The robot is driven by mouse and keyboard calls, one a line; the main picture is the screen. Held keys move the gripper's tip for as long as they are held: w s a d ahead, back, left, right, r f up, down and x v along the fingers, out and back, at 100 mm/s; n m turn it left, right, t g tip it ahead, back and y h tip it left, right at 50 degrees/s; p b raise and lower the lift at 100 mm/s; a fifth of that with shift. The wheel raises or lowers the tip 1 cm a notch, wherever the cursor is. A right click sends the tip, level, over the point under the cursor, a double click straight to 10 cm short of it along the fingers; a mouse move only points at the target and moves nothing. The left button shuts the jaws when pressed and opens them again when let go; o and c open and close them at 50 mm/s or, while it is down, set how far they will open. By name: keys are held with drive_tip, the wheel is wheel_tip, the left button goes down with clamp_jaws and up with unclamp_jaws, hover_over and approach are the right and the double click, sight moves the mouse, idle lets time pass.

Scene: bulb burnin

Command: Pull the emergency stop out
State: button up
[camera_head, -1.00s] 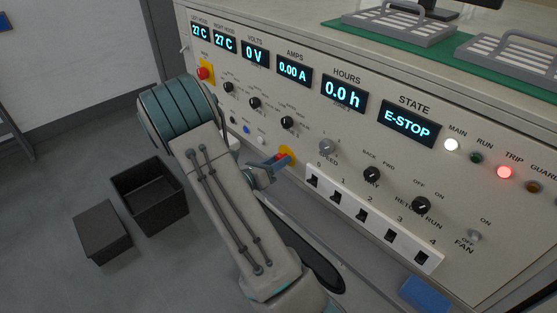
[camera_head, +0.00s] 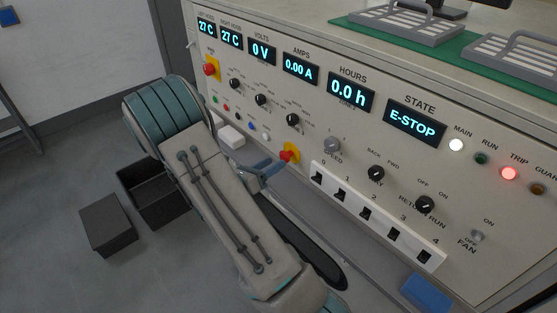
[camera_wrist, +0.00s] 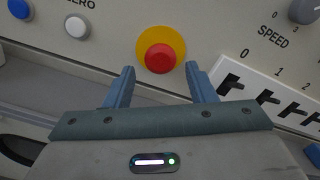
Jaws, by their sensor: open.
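A red mushroom button on a yellow round plate, the emergency stop (camera_wrist: 160,57), sits on the panel in front of my gripper in the wrist view. It also shows in the head view (camera_head: 288,154), partly beside my fingers. My gripper (camera_wrist: 160,85) is open, its two blue fingers spread to the left and right below the button, with nothing between them. In the head view my gripper (camera_head: 270,168) is close to the panel. A second red button on a yellow plate (camera_head: 211,68) is at the panel's upper left. The state display (camera_head: 415,122) reads E-STOP.
A row of black switches on a white strip (camera_head: 375,213) lies right of the button. Knobs and a red-lit trip lamp (camera_head: 509,174) are further right. A white box (camera_head: 231,137) juts out left of my gripper. Black bins (camera_head: 108,224) stand on the floor.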

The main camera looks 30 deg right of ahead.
drive_tip(key=s+a, duration=0.1)
drive_tip(key=a, duration=0.9)
drive_tip(key=shift+s, duration=0.2)
